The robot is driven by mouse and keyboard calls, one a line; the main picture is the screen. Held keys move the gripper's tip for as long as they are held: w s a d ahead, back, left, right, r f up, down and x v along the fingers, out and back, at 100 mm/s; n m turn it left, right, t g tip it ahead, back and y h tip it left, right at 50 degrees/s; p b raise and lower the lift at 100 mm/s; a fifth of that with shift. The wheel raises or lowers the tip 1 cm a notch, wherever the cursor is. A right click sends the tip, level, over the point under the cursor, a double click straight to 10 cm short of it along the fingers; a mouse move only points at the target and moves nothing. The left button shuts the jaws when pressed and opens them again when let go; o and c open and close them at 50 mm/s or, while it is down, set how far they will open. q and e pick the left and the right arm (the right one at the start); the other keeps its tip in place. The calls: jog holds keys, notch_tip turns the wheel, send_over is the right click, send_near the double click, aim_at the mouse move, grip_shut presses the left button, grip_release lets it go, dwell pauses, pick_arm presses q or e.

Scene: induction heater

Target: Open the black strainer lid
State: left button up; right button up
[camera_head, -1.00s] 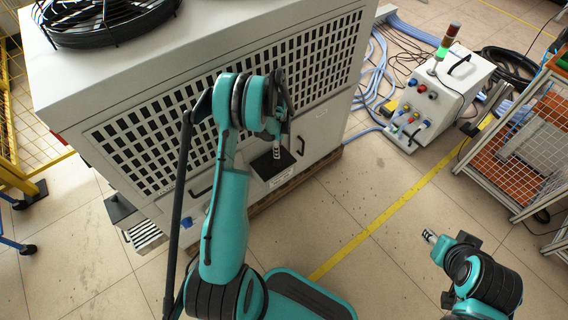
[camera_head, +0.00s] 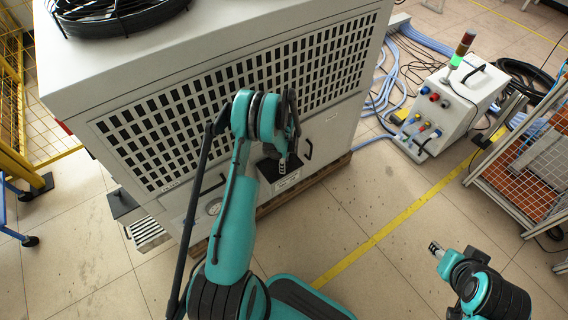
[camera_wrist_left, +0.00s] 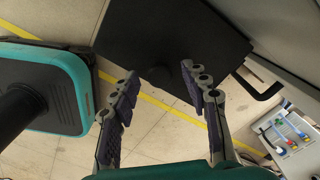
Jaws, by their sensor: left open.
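The black lid (camera_head: 270,171) is a dark square plate low on the front of the large white machine, partly hidden behind my left gripper in the head view. In the left wrist view the dark plate (camera_wrist_left: 165,40) fills the upper middle. My left gripper (camera_head: 284,164) is in front of the plate, and its two fingers (camera_wrist_left: 160,82) are spread with nothing between them. Its fingertips overlap the plate's lower edge in the wrist view; I cannot tell if they touch. My right gripper (camera_head: 436,248) is above the floor at the right, away from the machine.
The white machine (camera_head: 345,115) has a grille front and a dark handle (camera_wrist_left: 262,88) beside the plate. Another black plate (camera_head: 122,204) juts out at its lower left. A white control box (camera_head: 455,95) with cables and a wire cage (camera_head: 510,165) stand right. Floor between is open.

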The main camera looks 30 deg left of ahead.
pick_arm(q)
grip_shut()
jog(key=shift+w+d+r+g+y, duration=0.3)
jog(key=shift+w+r+g, duration=0.3)
jog(key=shift+g, duration=0.3)
jog(key=shift+w+d+r+g+y, duration=0.15)
jog(key=shift+w+r+g+y, duration=0.4)
jog(key=shift+g, duration=0.35)
jog(key=shift+w+d+r+g+y, duration=0.25)
jog(key=shift+w+r+g, duration=0.4)
jog(key=shift+g, duration=0.25)
jog(key=shift+s+r, duration=0.1)
grip_release()
jog(key=v, duration=1.2)
